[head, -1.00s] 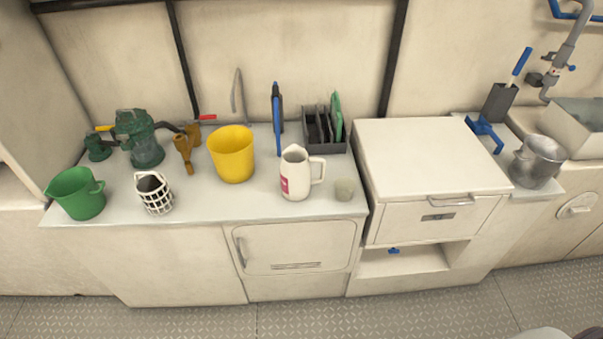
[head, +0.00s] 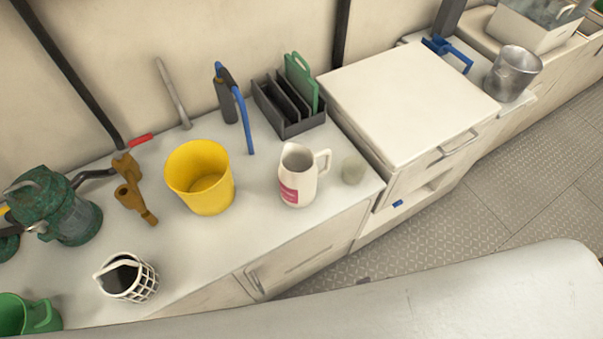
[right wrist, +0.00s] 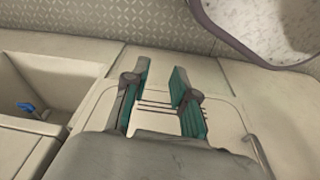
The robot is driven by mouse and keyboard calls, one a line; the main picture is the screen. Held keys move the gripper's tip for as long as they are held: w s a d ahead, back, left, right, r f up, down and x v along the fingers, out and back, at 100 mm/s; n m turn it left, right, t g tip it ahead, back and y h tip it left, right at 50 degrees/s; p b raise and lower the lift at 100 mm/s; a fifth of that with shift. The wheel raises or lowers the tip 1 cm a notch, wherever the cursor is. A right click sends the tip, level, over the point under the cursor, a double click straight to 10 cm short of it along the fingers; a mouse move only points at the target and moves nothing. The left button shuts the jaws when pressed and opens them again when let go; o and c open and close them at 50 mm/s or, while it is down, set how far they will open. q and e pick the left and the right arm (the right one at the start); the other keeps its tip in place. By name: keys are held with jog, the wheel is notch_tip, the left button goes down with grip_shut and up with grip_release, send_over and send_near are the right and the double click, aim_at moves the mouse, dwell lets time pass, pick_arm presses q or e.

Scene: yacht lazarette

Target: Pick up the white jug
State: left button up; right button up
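The white jug (head: 299,176) stands upright on the counter, with a pink-red label low on its front and its handle on the right. It has a yellow bucket to its left and a small grey-green cup (head: 353,170) close by its handle. My right gripper (right wrist: 160,82) shows in the right wrist view with its two teal-padded fingers apart and nothing between them. It is in front of a pale cabinet door, and the jug is not in that view. No gripper shows in the head view, so my left gripper is out of sight.
The counter (head: 225,245) also holds the yellow bucket (head: 200,178), a black rack (head: 290,105), a blue-handled tool (head: 240,110), a white lattice holder (head: 127,277), a green pump (head: 58,208) and a green jug (head: 28,314). A raised white cabinet (head: 405,95) stands to the right. Clear counter lies before the jug.

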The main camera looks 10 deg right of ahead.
aim_at(329, 163)
jog(key=w+a+r+t+b, duration=0.15)
jog(key=w+r, duration=0.25)
jog(key=r, duration=0.9)
jog(key=w+r+t, duration=0.2)
jog(key=w+r, duration=0.1)
jog(key=r, duration=1)
jog(key=w+a+r+t+y, duration=0.2)
jog(key=w+r+t, duration=0.5)
jog(key=w+r, duration=0.1)
jog(key=shift+t, duration=0.35)
jog(key=x, duration=0.8)
jog(key=shift+w+a, duration=0.2)
jog(key=x, duration=0.5)
jog(key=shift+w+d, duration=0.1)
jog(key=shift+w, duration=0.3)
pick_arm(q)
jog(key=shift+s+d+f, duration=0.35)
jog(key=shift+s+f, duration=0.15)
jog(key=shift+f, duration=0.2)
pick_arm(e)
grip_shut()
